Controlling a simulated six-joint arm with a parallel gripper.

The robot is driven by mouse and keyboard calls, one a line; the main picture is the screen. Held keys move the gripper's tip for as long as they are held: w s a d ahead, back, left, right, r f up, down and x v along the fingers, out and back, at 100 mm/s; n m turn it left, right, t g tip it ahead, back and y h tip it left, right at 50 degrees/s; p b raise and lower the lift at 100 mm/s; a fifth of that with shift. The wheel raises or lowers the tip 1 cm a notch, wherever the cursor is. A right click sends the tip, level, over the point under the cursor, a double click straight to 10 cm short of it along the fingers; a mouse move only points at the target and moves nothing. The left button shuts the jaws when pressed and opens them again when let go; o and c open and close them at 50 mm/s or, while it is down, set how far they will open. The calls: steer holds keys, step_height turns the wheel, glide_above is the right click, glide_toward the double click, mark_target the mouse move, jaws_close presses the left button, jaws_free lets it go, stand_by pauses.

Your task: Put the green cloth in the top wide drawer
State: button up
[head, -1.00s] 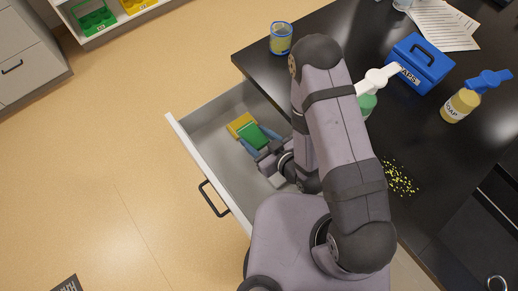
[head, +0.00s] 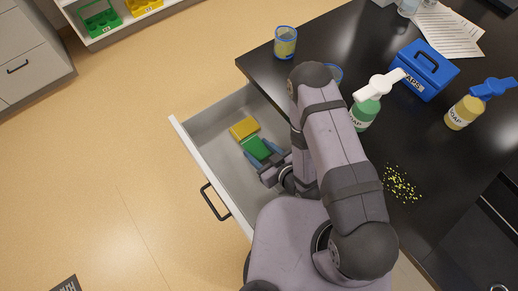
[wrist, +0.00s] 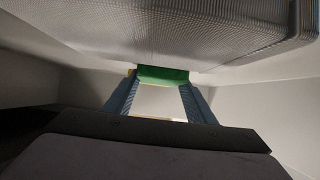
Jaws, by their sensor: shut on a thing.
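The green cloth (head: 256,148) is a small folded block inside the pulled-out wide drawer (head: 222,154). My gripper (head: 263,152) reaches down into the drawer and is shut on the cloth. In the wrist view the green cloth (wrist: 162,74) spans between the two blue-grey fingertips (wrist: 158,84). A yellow block-like item (head: 244,127) lies in the drawer just beyond the cloth, and a little yellow shows behind the cloth in the wrist view. Whether the cloth touches the drawer floor is hard to tell. My arm hides the drawer's right part.
The black counter overhangs the drawer on the right. On it stand a blue-rimmed cup (head: 285,42), a green soap bottle (head: 364,112), a yellow soap bottle (head: 463,112) and a blue box (head: 424,68). Yellow bits (head: 401,184) lie scattered near my arm.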

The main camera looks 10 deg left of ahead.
steer(key=shift+f, duration=0.15)
steer(key=o, duration=1)
steer(key=shift+d+r, duration=0.1)
steer(key=shift+r, duration=0.2)
steer(key=shift+p+v, duration=1.25)
steer(key=shift+v, duration=2.4)
steer(key=shift+f, duration=0.1)
